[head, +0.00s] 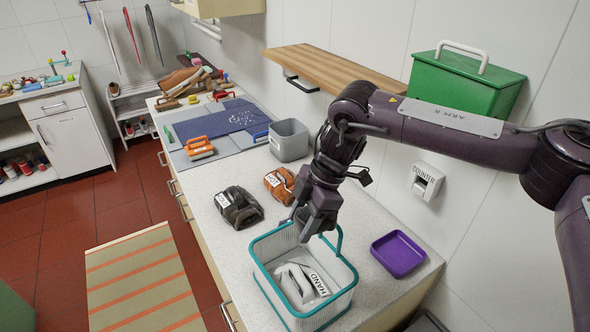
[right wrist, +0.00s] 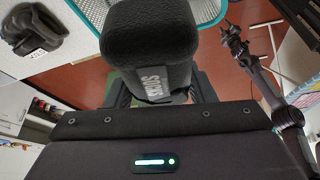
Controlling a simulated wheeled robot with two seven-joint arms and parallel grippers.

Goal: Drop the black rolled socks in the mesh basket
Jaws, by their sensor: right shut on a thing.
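In the head view the socks are hard to tell from the dark fingers. The basket has a teal rim and a raised teal handle beside the gripper; its rim also shows in the right wrist view (right wrist: 205,22). A grey-white item labelled "HAND" (head: 305,284) lies inside it.
A dark bundle (head: 239,208) and a brown bundle (head: 280,184), both labelled, lie left of and behind the basket. A purple tray (head: 398,254) sits to its right. A grey bin (head: 289,140) stands farther back, below a wooden shelf (head: 335,68).

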